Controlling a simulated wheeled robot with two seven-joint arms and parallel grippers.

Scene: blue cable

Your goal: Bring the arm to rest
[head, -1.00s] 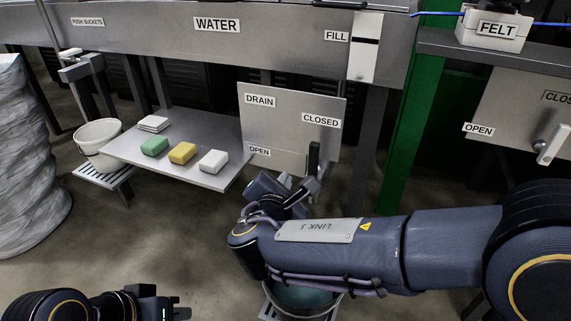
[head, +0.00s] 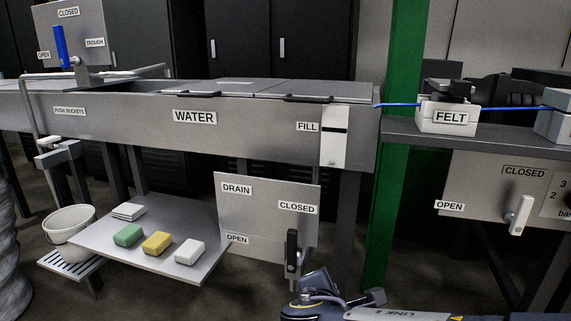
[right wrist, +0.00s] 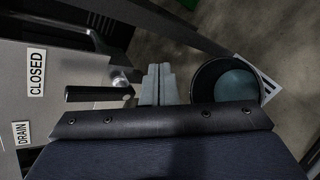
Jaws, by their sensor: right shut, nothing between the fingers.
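My right arm shows at the bottom right of the head view, cut off by the lower edge. In the right wrist view my right gripper (right wrist: 158,72) has its two grey fingers together and empty. They are beside the drain lever (right wrist: 98,94), to its right, with no clear contact. In the head view the drain lever (head: 291,250) has its black handle upright below the CLOSED label on the drain panel (head: 262,210). My left gripper is out of view.
A dark bucket (right wrist: 195,92) with bluish liquid stands below right of the fingers. A shelf (head: 103,240) holds soap-like blocks, beside a white bucket (head: 70,236). The water trough (head: 260,125) runs above; a green post (head: 388,170) stands right of it.

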